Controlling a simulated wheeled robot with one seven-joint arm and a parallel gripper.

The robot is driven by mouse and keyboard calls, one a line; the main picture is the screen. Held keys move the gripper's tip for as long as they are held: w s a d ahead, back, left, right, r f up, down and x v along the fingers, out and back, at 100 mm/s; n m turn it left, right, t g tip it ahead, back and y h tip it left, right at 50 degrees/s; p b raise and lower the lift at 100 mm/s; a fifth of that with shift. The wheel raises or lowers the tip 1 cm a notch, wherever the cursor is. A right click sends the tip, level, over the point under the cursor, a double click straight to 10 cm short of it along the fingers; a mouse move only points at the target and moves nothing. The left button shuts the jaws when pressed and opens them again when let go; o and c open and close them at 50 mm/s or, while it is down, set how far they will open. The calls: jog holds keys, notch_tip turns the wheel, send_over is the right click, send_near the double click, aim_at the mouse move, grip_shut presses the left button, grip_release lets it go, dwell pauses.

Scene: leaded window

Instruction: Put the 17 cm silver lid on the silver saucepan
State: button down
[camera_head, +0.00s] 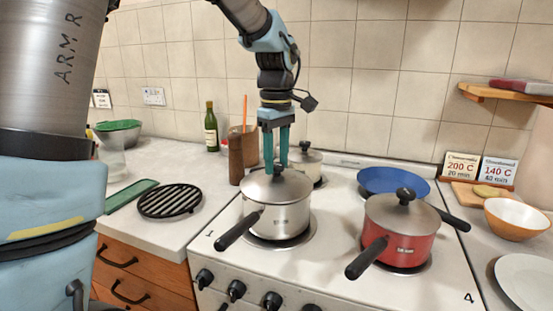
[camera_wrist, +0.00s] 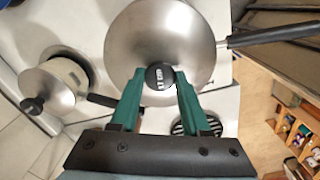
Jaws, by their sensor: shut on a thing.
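The silver saucepan (camera_head: 278,221) stands on the front left burner with its black handle pointing to the front left. The silver lid (camera_head: 262,187) is over its mouth, at the rim; I cannot tell whether it is fully seated. My gripper (camera_head: 277,168) points straight down and is shut on the lid's black knob. In the wrist view, my gripper's green fingers (camera_wrist: 160,78) hold the knob (camera_wrist: 159,75), whose white marking seems to read 17. There the lid (camera_wrist: 160,35) hides the pan's inside, and the pan handle (camera_wrist: 275,34) sticks out to the right.
A lidded pale pot (camera_head: 307,167) stands close behind. A red lidded saucepan (camera_head: 400,232) is on the right front burner, with a blue pan (camera_head: 385,179) behind it. A pepper mill (camera_head: 236,160) and a black trivet (camera_head: 170,201) are on the left counter.

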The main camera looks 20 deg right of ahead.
jog(key=shift+f, duration=0.15)
grip_release()
dwell(0.8)
jog(key=shift+r+p, duration=3)
jog(key=shift+r, duration=0.55)
